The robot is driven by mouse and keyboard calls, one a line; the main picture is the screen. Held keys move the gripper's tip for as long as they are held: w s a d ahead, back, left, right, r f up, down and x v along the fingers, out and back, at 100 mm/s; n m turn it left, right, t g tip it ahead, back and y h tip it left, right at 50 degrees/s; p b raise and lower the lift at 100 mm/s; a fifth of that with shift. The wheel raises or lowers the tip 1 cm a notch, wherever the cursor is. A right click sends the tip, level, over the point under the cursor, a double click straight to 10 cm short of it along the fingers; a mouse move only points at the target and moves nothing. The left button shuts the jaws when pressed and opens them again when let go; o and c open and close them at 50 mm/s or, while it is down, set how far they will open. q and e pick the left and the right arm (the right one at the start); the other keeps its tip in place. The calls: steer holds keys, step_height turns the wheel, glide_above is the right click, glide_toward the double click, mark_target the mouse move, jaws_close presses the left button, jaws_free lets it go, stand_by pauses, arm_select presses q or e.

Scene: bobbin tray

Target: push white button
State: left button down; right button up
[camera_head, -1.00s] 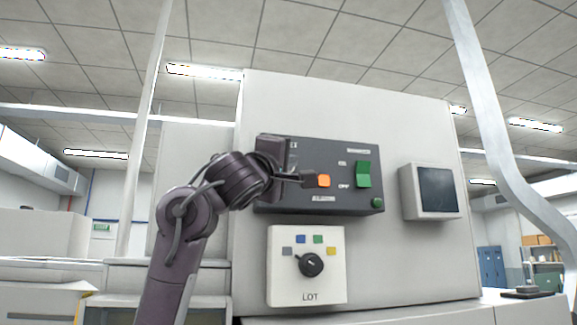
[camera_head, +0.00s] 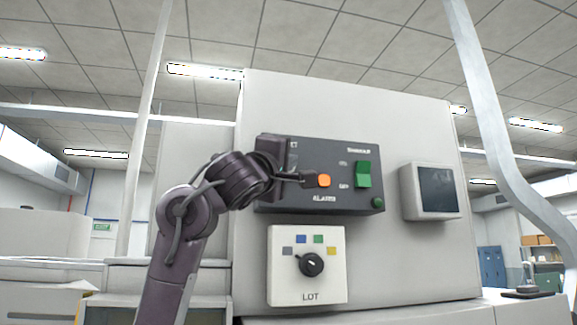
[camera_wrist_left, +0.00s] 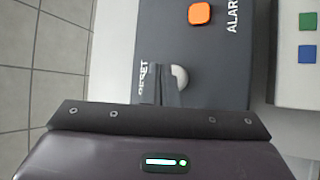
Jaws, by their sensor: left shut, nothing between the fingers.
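The white button (camera_wrist_left: 181,76) is a small round knob on the dark control box (camera_head: 330,202), beside the RESET lettering in the left wrist view. The fingers partly cover it there. In the head view it is hidden behind my left gripper. My left gripper (camera_head: 309,178) is shut and empty, its fingertips at the box front, just left of the orange button (camera_head: 324,180). In the left wrist view the gripper (camera_wrist_left: 166,72) lies right beside the white button; I cannot tell whether it touches. My right gripper is not in view.
The orange button also shows in the left wrist view (camera_wrist_left: 199,13). A white LOT dial panel (camera_head: 283,290) sits below, and a small screen (camera_head: 438,190) stands to the right.

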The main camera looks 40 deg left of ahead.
arm_select(q)
steer(key=shift+w+a, duration=0.1)
stand_by(0.8)
steer(key=shift+w+a, duration=0.2)
steer(key=shift+w+a, duration=0.3)
steer(key=shift+a, duration=0.1)
stand_by(0.9)
steer(key=shift+s+d, duration=0.1)
stand_by(0.3)
steer(key=shift+s+d+b, duration=0.4)
steer(key=shift+d+b, duration=0.1)
steer(key=shift+d, duration=0.05)
steer(key=shift+s+d, duration=0.1)
steer(key=shift+s, duration=0.05)
steer(key=s+d+b, duration=0.2)
steer(key=s+d, duration=0.1)
steer(key=shift+d, duration=0.35)
